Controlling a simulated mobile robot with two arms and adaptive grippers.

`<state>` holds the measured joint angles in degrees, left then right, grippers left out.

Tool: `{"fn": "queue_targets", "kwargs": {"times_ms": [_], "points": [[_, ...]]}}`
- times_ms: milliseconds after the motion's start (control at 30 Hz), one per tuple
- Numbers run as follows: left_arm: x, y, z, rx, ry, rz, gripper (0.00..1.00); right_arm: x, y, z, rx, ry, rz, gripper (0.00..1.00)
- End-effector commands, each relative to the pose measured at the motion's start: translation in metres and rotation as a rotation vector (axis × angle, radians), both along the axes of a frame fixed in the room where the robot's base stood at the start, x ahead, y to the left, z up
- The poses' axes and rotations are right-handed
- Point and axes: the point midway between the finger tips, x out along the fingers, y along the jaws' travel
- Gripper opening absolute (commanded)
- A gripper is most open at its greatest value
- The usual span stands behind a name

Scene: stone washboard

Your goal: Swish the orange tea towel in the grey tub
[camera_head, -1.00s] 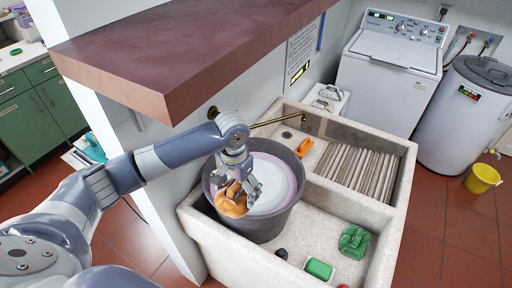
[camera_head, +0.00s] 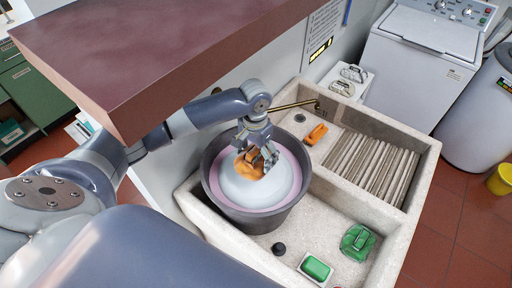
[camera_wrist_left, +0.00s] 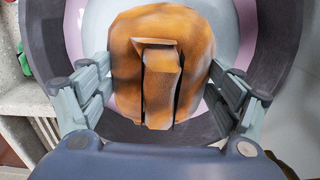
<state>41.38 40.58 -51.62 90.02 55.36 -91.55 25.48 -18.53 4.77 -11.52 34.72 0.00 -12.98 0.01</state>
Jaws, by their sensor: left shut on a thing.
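The grey tub (camera_head: 212,204) stands in the left basin of the stone sink and holds pale, pinkish-white contents. The orange tea towel (camera_head: 247,164) is bunched up over the pale surface inside the tub. It also fills the middle of the left wrist view (camera_wrist_left: 162,62), with a folded ridge between the fingers. My left gripper (camera_head: 257,158) is shut on the towel, inside the tub's rim as seen from above. Whether the towel's lower edge touches the contents is hidden. My right gripper is not in view.
The stone sink (camera_head: 190,195) has a ribbed washboard (camera_head: 370,168) on the right. A green soap dish (camera_head: 316,267), a green cloth (camera_head: 357,242) and a dark round thing (camera_head: 279,249) lie in front. An orange item (camera_head: 316,134) lies behind. A brass tap (camera_head: 295,105) and a dark red shelf (camera_head: 170,50) are close to my arm.

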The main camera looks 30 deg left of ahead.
Motion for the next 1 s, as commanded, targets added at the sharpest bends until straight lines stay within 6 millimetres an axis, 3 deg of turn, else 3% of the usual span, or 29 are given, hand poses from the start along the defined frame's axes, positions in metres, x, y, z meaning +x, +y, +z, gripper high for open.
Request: {"fn": "queue_targets", "kwargs": {"times_ms": [133, 233, 400, 800, 1000], "points": [[0.0, 0.0, -0.019, 0.0, 0.001, 0.0, 0.6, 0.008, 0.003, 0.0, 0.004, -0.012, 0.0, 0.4], [0.0, 0.001, -0.031, 0.001, 0.001, 0.0, 0.6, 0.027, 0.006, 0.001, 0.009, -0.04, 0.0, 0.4], [0.0, 0.001, -0.057, 0.001, -0.002, 0.0, 0.6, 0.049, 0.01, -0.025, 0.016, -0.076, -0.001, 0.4], [0.001, 0.0, -0.096, 0.001, -0.003, -0.001, 0.6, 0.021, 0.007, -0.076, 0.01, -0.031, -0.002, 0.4], [0.0, 0.001, -0.115, 0.002, -0.002, 0.0, 0.6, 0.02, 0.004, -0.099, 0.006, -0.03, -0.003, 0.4]]}}
